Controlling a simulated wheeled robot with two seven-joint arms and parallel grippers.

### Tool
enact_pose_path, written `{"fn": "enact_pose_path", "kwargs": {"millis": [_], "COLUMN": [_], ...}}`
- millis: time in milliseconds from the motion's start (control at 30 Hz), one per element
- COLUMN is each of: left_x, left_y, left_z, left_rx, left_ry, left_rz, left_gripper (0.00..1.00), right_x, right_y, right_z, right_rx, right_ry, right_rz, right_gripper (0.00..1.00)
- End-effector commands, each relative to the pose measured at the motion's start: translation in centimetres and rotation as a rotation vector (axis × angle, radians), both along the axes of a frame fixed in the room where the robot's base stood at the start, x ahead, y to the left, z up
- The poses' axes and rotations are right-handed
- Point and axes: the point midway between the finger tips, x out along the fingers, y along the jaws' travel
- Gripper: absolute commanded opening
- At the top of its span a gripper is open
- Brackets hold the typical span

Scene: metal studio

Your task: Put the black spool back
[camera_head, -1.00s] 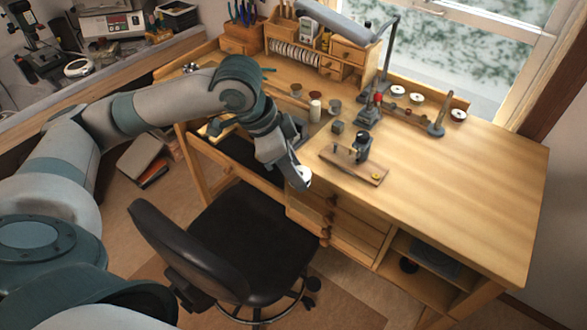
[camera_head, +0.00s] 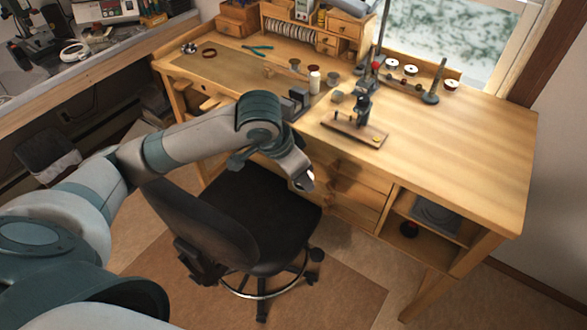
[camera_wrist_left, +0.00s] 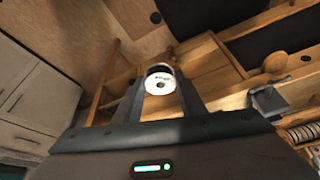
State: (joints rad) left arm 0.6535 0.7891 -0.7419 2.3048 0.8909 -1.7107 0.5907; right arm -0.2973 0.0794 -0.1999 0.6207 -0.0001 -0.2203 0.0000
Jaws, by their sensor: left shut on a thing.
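The black spool (camera_wrist_left: 160,82) is between the fingers of my left gripper (camera_wrist_left: 156,92) in the left wrist view. It shows a round white end face with a small centre hole and a dark band behind its rim. In the head view my left gripper (camera_head: 304,181) is in front of the bench's drawers, beside the chair seat, with a small white part of the spool (camera_head: 309,174) showing. White-ended spools stand along the back of the wooden bench (camera_head: 460,140): two together (camera_head: 393,65) and one at the right (camera_head: 451,85). My right gripper is out of view.
A dark chair (camera_head: 255,215) stands before the bench, below my left arm. The bench's right side is clear. A lamp post (camera_head: 383,35) rises at the back.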

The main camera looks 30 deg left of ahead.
Motion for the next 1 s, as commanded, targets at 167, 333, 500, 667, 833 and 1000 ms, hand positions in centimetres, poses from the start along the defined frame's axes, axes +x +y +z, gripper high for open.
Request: {"fn": "enact_pose_path", "kwargs": {"millis": [167, 333, 500, 667, 833, 1000], "left_x": [0.3, 0.2, 0.0, 0.0, 0.0, 0.0], "left_y": [-0.9, -1.5, -1.6, -1.5, -1.5, -1.6], "left_z": [-3.5, -6.7, -8.4, -8.6, -8.6, -8.6], "left_rx": [-0.010, -0.021, -0.027, -0.026, -0.027, -0.026], "left_ry": [0.002, 0.003, 0.002, 0.000, 0.000, 0.000], "left_rz": [0.151, 0.338, 0.464, 0.490, 0.489, 0.487], "left_gripper": [0.11, 0.11, 0.11, 0.11, 0.11, 0.11], "right_x": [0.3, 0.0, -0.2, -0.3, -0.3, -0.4], "right_y": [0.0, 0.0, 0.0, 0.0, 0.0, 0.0], "right_z": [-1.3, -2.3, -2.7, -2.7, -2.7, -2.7], "right_rx": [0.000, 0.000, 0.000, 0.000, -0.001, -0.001], "right_ry": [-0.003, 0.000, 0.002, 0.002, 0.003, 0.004], "right_rz": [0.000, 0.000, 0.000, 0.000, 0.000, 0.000], "right_gripper": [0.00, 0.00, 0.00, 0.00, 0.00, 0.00]}}
